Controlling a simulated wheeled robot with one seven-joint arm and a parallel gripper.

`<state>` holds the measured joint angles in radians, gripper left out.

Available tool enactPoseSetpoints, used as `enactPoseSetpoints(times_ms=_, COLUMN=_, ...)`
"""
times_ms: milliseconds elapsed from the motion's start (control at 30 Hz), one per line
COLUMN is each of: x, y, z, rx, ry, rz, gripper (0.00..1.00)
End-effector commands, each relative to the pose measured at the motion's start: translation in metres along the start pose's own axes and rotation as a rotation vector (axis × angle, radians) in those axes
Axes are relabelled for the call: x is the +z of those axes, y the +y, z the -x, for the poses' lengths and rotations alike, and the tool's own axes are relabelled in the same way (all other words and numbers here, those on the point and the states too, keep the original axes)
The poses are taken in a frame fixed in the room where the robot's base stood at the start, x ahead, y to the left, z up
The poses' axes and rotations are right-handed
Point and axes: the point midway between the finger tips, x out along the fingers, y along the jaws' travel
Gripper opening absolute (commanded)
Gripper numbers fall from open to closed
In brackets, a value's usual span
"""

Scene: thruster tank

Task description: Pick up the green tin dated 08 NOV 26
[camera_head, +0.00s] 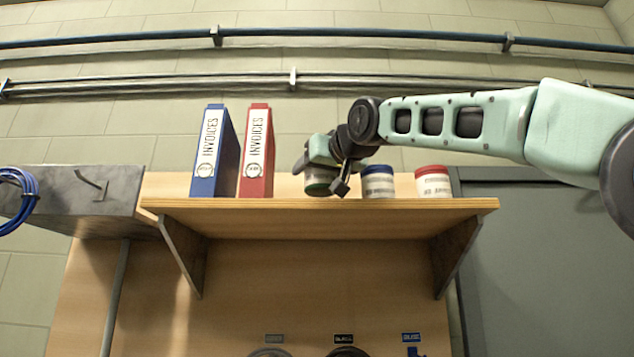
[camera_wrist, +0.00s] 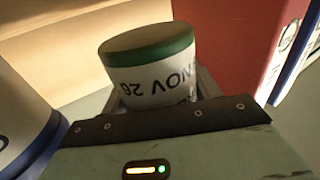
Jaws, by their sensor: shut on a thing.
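The green tin (camera_wrist: 150,72) has a green lid and a white label. In the wrist view its label reads "NOV 26" upside down; the day is hidden. In the head view the green tin (camera_head: 318,188) shows only partly, at the shelf between the red binder and the blue-lidded tin. My gripper (camera_head: 330,180) is shut on the green tin, with the jaws at its sides; it also shows in the wrist view (camera_wrist: 160,105). I cannot tell whether the tin touches the shelf.
On the wooden shelf (camera_head: 320,204) stand a blue binder (camera_head: 215,150) and a red binder (camera_head: 257,150) to the left. A blue-lidded tin (camera_head: 379,182) and a red-lidded tin (camera_head: 433,182) stand to the right. A grey metal box (camera_head: 100,195) with a blue cable coil (camera_head: 18,195) is farther left.

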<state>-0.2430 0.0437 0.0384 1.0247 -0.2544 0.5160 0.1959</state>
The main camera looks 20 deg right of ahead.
Motion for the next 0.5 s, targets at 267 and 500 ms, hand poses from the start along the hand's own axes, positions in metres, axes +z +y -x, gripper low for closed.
enactPoseSetpoints(times_ms=267, x=-0.043, y=0.001, z=-0.001, rx=0.000, ry=0.004, rz=-0.001, gripper=0.33)
enactPoseSetpoints(times_ms=500, x=-0.063, y=0.001, z=-0.003, rx=-0.001, ry=0.003, rz=0.000, gripper=0.33)
